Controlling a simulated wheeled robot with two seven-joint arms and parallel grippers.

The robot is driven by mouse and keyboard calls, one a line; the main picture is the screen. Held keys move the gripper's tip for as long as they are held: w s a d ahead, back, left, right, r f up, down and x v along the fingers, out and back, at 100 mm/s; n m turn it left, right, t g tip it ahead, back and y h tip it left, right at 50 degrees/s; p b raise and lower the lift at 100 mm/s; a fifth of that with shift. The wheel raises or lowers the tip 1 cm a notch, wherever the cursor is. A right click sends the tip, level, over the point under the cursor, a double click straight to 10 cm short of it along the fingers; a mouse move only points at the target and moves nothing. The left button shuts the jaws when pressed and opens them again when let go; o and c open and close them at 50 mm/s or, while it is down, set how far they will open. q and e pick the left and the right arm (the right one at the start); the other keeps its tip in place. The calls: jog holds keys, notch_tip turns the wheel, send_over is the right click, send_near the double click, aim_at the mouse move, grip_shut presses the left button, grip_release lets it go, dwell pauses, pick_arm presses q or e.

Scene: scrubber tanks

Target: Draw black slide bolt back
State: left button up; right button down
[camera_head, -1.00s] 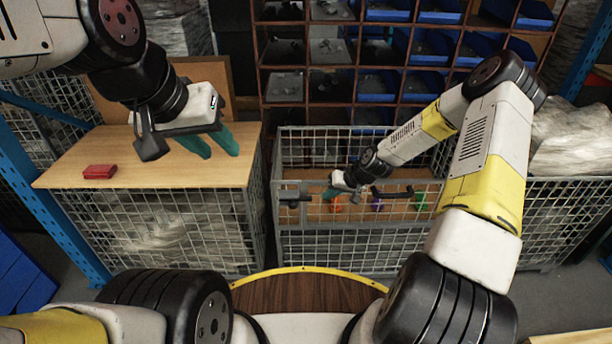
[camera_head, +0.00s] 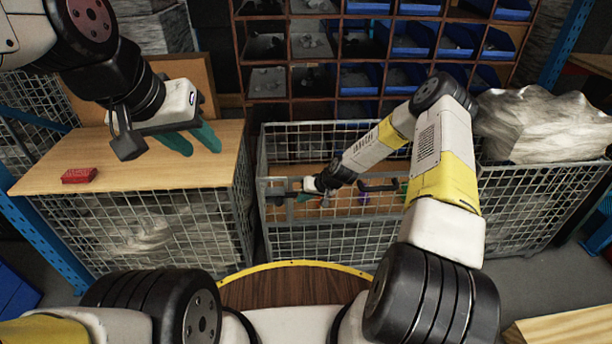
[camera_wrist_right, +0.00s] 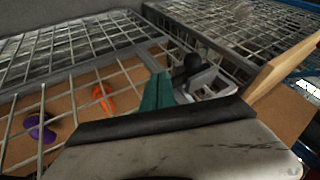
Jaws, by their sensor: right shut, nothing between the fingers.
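The black slide bolt (camera_head: 276,199) is on the upper front left of the wire cage (camera_head: 340,243). In the right wrist view its black knob (camera_wrist_right: 186,68) stands over a grey bracket, just to the right of my teal fingertips. My right gripper (camera_head: 304,196) is at the cage front, just right of the bolt. Its fingers (camera_wrist_right: 158,92) are together with nothing between them. I cannot tell whether they touch the knob. My left gripper (camera_head: 192,141) is open and empty above the wooden tabletop on the left.
A red block (camera_head: 79,176) lies on the wooden tabletop (camera_head: 130,172). A black handle (camera_head: 380,187) is further right on the cage front. Orange (camera_wrist_right: 103,97) and purple (camera_wrist_right: 38,130) objects lie inside the cage. Shelves with blue bins (camera_head: 410,75) stand behind.

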aim_at(282, 199)
jog(key=shift+w+a+f, duration=0.1)
jog(key=shift+a+f, duration=0.15)
jog(key=shift+a, duration=0.55)
jog(key=shift+w+a+f, duration=0.15)
jog(key=shift+a+f, duration=0.1)
jog(key=shift+a, duration=0.55)
jog(key=shift+w+a+f, duration=0.1)
jog(key=shift+a+f, duration=0.15)
jog(key=shift+a, duration=0.55)
jog(key=shift+a, duration=2.75)
